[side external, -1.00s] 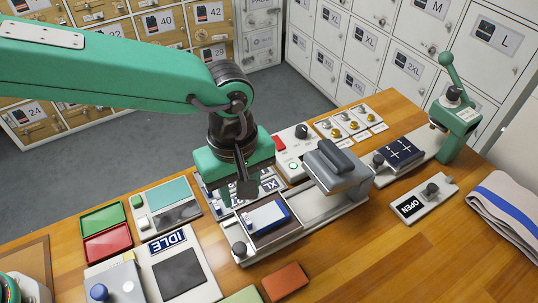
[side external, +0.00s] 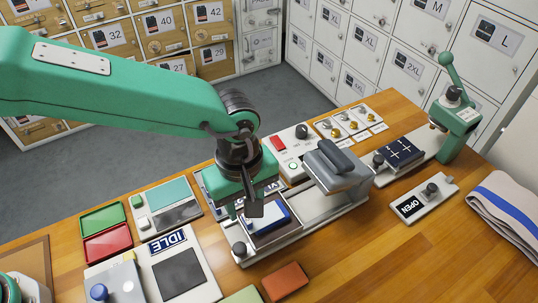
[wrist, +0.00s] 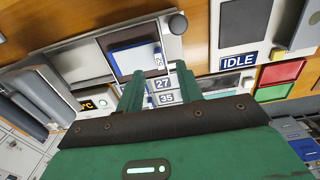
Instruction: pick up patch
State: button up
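My gripper (side external: 244,208) is low over the bench, beside a shallow tray (side external: 272,240). Its two green fingers are apart in the wrist view (wrist: 160,84), with nothing seen held between them. Small white number patches lie there: one marked 27 (wrist: 162,84) and one marked 35 (wrist: 166,98) show between the fingers. Another small white tag, marked 52 (wrist: 158,58), is at the edge of a grey pad with a blue border (wrist: 132,58) in the tray. Which patch is meant I cannot tell. In the side view my gripper hides most of the patch rack.
A grey press block (side external: 337,168) on a rail stands right of my gripper. An IDLE panel (side external: 170,242) is to the left, with red and green trays (side external: 106,243) beyond. A brown block (side external: 285,281) lies in front. An OPEN sign (side external: 411,207) is at right.

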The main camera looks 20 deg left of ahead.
jog(key=shift+f, duration=2.2)
grip_shut()
